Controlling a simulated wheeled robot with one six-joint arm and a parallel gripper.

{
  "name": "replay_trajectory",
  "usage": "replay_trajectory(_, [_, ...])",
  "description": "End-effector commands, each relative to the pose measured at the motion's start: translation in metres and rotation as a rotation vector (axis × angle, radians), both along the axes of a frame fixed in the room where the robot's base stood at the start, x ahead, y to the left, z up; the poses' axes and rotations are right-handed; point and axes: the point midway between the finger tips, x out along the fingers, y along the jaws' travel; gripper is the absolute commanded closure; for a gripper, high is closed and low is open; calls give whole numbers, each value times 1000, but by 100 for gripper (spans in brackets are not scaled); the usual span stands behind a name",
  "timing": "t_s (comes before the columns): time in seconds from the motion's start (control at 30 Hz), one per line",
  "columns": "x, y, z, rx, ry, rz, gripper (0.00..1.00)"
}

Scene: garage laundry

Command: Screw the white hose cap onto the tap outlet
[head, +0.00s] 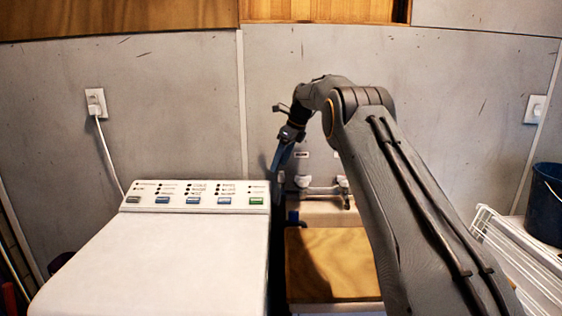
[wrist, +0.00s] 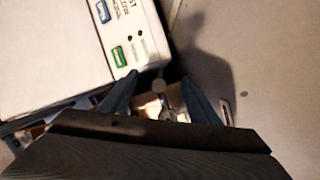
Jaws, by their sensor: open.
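My gripper (head: 277,176) points down in the gap just right of the white washing machine, near the wall. In the wrist view my gripper (wrist: 160,77) has its two blue-grey fingers apart. The metal tap fitting (head: 322,190) is on the wall right of my gripper, partly behind my arm. I cannot make out the tap outlet or whether anything is on it.
The washing machine (head: 160,255) stands close on the left; its control panel (wrist: 112,35) also shows in the wrist view. A wooden board (head: 330,265) lies below the tap. A white wire rack (head: 510,250) and a dark blue bucket (head: 546,205) are at right.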

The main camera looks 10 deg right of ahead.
Motion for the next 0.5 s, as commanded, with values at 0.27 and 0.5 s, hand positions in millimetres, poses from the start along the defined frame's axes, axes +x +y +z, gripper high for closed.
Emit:
replay_trajectory(0.27, [0,0,-10,0,0,-1,44])
replay_trajectory(0.5, [0,0,-18,0,0,-1,44])
